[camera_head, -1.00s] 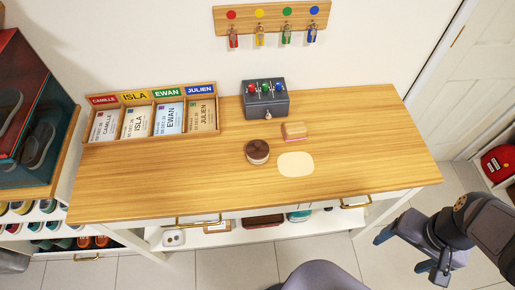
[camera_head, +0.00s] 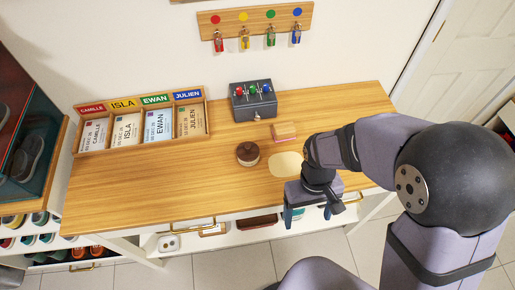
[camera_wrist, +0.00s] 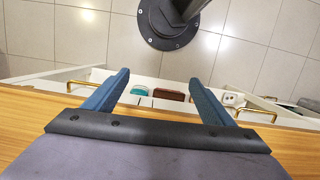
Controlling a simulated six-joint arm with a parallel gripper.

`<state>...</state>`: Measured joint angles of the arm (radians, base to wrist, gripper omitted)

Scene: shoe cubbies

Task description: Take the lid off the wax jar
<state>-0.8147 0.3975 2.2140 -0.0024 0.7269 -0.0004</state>
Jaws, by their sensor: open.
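The wax jar (camera_head: 247,157) stands upright on the wooden table, left of a pale round-cornered mat. Its brown lid (camera_head: 247,150) sits on top of the jar. My gripper (camera_head: 306,220) is open and empty at the table's front edge, right of and nearer than the jar. In the wrist view my gripper (camera_wrist: 155,92) shows two blue fingers spread apart, pointing past the table edge toward the floor. The jar is not in the wrist view.
A brush-like wooden block (camera_head: 284,131) lies behind the pale mat (camera_head: 284,165). A grey box with coloured knobs (camera_head: 253,101) and a card rack (camera_head: 143,127) stand at the back. Keys hang from a wall board (camera_head: 256,18). The table's left front is clear.

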